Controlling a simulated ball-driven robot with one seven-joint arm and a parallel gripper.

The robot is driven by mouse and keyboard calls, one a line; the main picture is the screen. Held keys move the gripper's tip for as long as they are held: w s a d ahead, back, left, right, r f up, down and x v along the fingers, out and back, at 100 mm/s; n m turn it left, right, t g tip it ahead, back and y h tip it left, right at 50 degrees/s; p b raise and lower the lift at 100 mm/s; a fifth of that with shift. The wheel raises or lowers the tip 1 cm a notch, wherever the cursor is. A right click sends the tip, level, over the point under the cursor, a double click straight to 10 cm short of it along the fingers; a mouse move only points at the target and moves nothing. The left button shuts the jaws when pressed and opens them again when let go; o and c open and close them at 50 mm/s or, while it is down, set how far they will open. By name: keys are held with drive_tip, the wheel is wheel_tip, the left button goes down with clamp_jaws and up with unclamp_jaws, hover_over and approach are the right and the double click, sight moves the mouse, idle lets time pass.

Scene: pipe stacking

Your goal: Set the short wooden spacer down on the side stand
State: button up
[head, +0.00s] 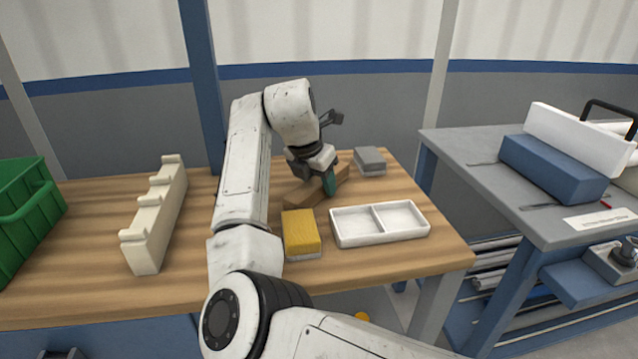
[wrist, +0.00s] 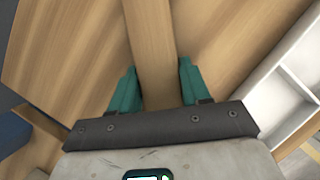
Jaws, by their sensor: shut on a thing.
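The short wooden spacer (head: 305,192) is a brown bar at the back of the wooden workbench in the head view. In the wrist view the spacer (wrist: 155,45) runs up between the two teal fingers of my gripper (wrist: 157,85). My gripper (head: 330,186) points down and is shut on the spacer. The spacer is low over the bench; I cannot tell whether it touches the wood. A grey-topped stand (head: 470,150) with blue legs is on the right, apart from the bench; it looks like the side stand.
A white two-part tray (head: 345,238) and a yellow block (head: 300,232) lie in front of the gripper, a grey block (head: 370,158) behind. A cream notched rack (head: 150,230) and green bin (head: 30,205) are left. A blue block (head: 555,168) and white case (head: 575,135) occupy the stand.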

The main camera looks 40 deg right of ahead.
drive_tip(key=o, duration=1.1)
drive_tip(key=shift+o, duration=0.2)
drive_tip(key=p+v, duration=0.3)
drive_tip(key=v, duration=0.9)
drive_tip(key=shift+r, duration=0.1)
